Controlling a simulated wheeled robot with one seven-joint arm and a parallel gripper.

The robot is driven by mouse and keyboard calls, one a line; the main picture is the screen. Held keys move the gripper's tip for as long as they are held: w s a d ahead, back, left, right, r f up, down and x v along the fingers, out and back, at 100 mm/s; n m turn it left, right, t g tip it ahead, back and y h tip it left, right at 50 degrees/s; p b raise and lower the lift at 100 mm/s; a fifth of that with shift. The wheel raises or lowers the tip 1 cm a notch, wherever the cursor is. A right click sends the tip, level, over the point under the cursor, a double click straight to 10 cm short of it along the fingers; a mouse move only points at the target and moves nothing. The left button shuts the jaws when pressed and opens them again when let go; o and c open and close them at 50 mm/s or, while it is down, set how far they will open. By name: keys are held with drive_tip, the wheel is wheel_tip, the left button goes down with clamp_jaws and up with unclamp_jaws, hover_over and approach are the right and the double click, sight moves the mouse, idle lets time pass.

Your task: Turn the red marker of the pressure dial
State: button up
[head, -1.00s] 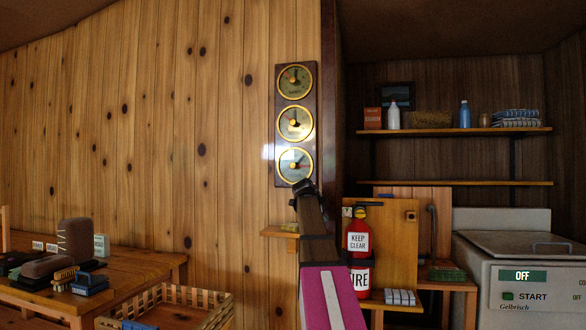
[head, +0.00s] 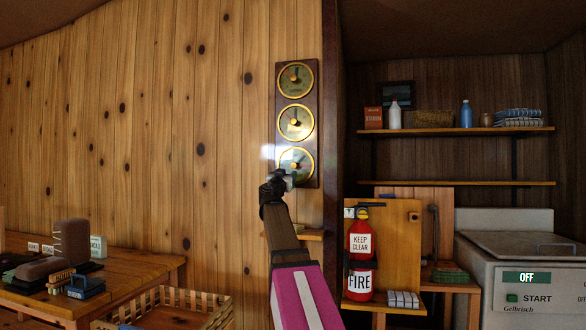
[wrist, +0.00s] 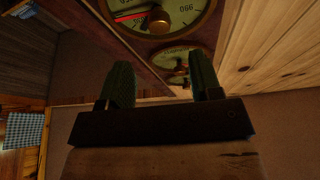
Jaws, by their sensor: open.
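The bottom dial (head: 297,158) of three has a gold rim and sits on a dark wooden board (head: 316,92). My gripper partly covers its lower left in the head view. In the wrist view this dial (wrist: 186,14) fills the top edge, with upside-down numbers, a brass centre knob (wrist: 158,20) and a red marker (wrist: 131,16). My gripper (head: 280,180) is just in front of the dial. In the wrist view its two dark green fingers (wrist: 160,76) are apart with nothing between them. The dial's knob and marker lie beyond the fingertips, with no contact visible.
The middle dial (head: 295,122) and top dial (head: 295,80) are above on the board. A small wooden ledge (head: 308,234) is below. A red fire extinguisher (head: 361,250) stands to the right. The plank wall (head: 140,130) on the left is clear.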

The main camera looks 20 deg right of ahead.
sight(293, 166)
drive_tip(key=x, duration=0.9)
drive_tip(key=shift+w+d+r, duration=0.15)
drive_tip(key=shift+d+r, duration=0.05)
clamp_jaws()
